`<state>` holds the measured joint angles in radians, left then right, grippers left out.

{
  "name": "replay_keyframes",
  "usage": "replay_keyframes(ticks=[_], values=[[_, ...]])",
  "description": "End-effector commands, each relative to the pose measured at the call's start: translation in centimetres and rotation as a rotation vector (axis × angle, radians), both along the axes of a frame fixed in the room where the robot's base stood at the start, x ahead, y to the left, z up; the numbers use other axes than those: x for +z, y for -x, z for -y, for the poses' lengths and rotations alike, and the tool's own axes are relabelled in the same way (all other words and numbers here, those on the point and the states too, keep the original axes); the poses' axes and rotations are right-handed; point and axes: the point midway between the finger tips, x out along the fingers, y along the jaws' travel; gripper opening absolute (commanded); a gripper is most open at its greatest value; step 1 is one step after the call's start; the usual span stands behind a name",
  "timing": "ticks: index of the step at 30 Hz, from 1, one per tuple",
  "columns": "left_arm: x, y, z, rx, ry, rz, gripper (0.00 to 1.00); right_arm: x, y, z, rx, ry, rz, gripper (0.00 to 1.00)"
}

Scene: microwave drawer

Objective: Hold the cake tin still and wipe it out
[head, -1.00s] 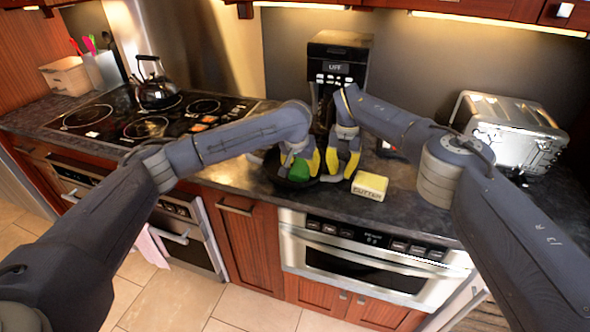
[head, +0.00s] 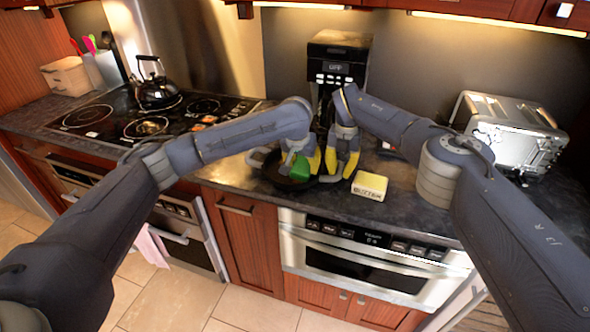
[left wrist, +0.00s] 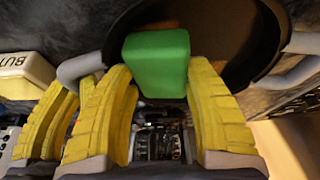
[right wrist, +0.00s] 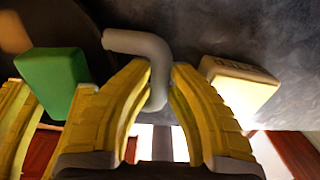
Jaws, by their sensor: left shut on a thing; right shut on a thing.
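The cake tin (head: 272,170) is a dark round pan with grey loop handles, on the counter below the coffee maker. My left gripper (head: 302,166) is shut on a green sponge (head: 300,174), held at the tin. In the left wrist view the sponge (left wrist: 157,62) sits between yellow fingers, over the tin's brown inside (left wrist: 225,35). Whether it touches the tin's floor I cannot tell. My right gripper (head: 340,168) is shut on the tin's right handle, a grey bent bar (right wrist: 140,45) between its fingers in the right wrist view.
A yellow butter box (head: 369,186) lies just right of the tin. A coffee maker (head: 337,65) stands behind and a toaster (head: 515,130) at the right. A hob (head: 140,122) with a kettle (head: 156,90) is at the left. The counter's front edge is close.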

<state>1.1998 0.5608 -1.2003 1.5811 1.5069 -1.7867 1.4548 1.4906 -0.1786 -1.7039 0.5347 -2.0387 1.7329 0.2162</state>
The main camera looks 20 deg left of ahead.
Motion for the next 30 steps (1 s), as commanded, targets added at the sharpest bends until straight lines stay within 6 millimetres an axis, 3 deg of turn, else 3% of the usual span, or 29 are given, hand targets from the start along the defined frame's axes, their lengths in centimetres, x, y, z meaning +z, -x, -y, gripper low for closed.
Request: replay_keyframes(ticks=[20, 30], values=[[-0.6, -0.1, -2.6, 0.002, -0.006, -0.001, 0.05, -0.1, -0.1, 0.2, -0.003, 0.003, 0.0, 0.0], [-0.8, -0.1, -1.8, 0.001, -0.005, -0.001, 0.05, -0.1, -0.1, 0.3, -0.003, 0.003, 0.001, 0.0]])
